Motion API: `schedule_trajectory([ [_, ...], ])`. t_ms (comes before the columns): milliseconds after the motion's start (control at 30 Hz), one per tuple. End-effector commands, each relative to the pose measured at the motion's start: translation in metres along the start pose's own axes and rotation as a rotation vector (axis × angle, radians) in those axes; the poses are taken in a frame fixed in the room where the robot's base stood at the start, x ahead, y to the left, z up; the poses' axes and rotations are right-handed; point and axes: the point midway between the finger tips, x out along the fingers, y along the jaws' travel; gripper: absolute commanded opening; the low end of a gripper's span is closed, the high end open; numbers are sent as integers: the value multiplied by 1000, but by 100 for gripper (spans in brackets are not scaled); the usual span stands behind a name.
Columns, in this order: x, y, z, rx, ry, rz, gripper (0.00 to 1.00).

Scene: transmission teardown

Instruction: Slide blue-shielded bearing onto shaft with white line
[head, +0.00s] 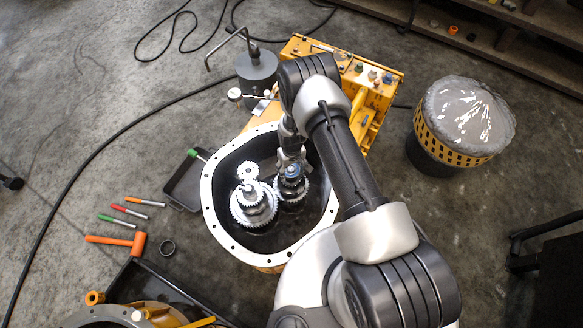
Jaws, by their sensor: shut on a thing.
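The blue-shielded bearing (292,171) shows as a small blue ring at the top of the right-hand gear stack (291,190) inside the open housing. My gripper (290,162) reaches down from above and is shut on the bearing. I cannot tell whether the bearing is around the shaft or just above it. The shaft under it is mostly hidden by the bearing and my gripper. A larger gear stack (253,205) with a pale shaft top stands to its left. The white line is too small to make out on either shaft.
The housing's pale bolted rim (214,222) surrounds the gears, with a small gear (247,170) at the upper left inside. A yellow control box (360,78) and a grey cylinder with a handle (256,68) stand behind. An orange hammer (118,241) lies on the floor at left.

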Motion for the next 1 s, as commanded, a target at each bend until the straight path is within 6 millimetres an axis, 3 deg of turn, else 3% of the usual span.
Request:
schedule_trajectory([
  [1000, 35, 0, 0, 0, 0, 0, 26],
])
